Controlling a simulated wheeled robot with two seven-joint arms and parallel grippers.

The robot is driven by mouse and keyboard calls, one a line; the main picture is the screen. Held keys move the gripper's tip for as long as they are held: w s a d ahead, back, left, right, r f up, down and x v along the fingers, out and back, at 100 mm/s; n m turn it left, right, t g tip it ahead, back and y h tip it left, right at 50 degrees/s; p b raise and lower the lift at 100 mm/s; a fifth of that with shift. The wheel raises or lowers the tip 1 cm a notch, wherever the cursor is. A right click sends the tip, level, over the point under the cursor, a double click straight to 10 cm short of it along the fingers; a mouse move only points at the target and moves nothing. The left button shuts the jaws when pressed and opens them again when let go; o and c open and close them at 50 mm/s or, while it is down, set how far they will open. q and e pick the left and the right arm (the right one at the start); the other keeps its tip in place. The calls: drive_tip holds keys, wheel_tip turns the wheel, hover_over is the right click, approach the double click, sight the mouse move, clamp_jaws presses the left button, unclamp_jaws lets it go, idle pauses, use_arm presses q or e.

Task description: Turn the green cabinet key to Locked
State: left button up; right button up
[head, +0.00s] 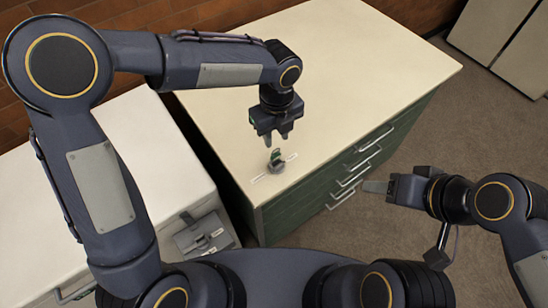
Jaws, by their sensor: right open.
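The green key (276,154) stands upright in a round grey lock (277,168) on the cream top of the green cabinet (330,84), near its front left corner. Small white labels lie on either side of the lock, one at the lower left (258,179) and one at the upper right (292,157). Their text is too small to read. My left gripper (277,138) points down just above the key, fingers apart, with nothing between them. My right gripper (376,187) is open and empty, off to the right over the floor.
A white cabinet (130,150) stands to the left, with a grey latch piece (200,235) at its front. Drawer handles (345,190) stick out from the green cabinet's front. Most of the cream top is clear. Pale boxes (510,40) stand at the far right.

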sight(276, 154)
use_arm(q)
drive_tip(key=shift+f+n+b, duration=0.25)
drive_tip(key=shift+n+b, duration=0.15)
drive_tip(key=shift+n, duration=0.1)
drive_tip(key=n+b, duration=0.3)
drive_tip(key=n, duration=0.2)
drive_tip(key=shift+n, duration=0.3)
drive_tip(key=shift+n+b, duration=0.35)
drive_tip(key=shift+n, duration=0.65)
drive_tip(key=n+b, duration=0.1)
drive_tip(key=n, duration=0.3)
drive_tip(key=shift+b, duration=0.3)
drive_tip(key=n+b, duration=0.2)
drive_tip(key=n, duration=0.4)
drive_tip(key=shift+f+b, duration=2.35)
drive_tip(key=shift+f, duration=1.35)
clamp_jaws()
